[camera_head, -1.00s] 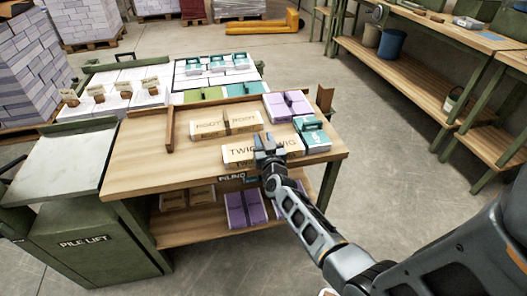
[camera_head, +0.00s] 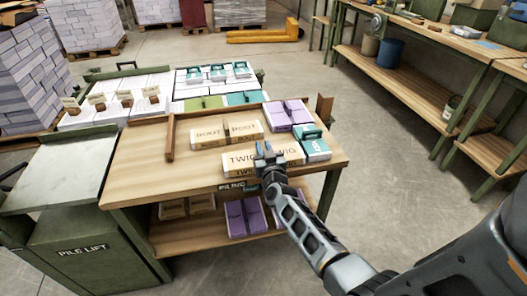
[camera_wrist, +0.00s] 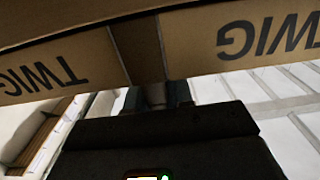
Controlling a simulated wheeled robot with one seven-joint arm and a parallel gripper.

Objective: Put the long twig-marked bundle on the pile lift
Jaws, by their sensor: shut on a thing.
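The long twig-marked bundle (camera_head: 238,160) is a tan carton-coloured block with TWIG printed near both ends and a dark band round its middle. It is at the front right of the wooden bench. My gripper (camera_head: 268,160) is shut on it at the middle and hides part of it. In the wrist view the bundle (camera_wrist: 205,40) spans the top, its lettering upside down, close against my gripper (camera_wrist: 157,98). I cannot tell whether it touches the bench. The pile lift (camera_head: 62,170), a green cabinet with a bare pale top plate, stands left of the bench.
The wooden bench (camera_head: 150,190) holds a ROOT bundle (camera_head: 208,135) behind the twig one, a purple bundle (camera_head: 288,115) and a teal-topped bundle (camera_head: 316,148) on the right. A wooden strip (camera_head: 170,138) stands up toward the left. The bench's left front is clear.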

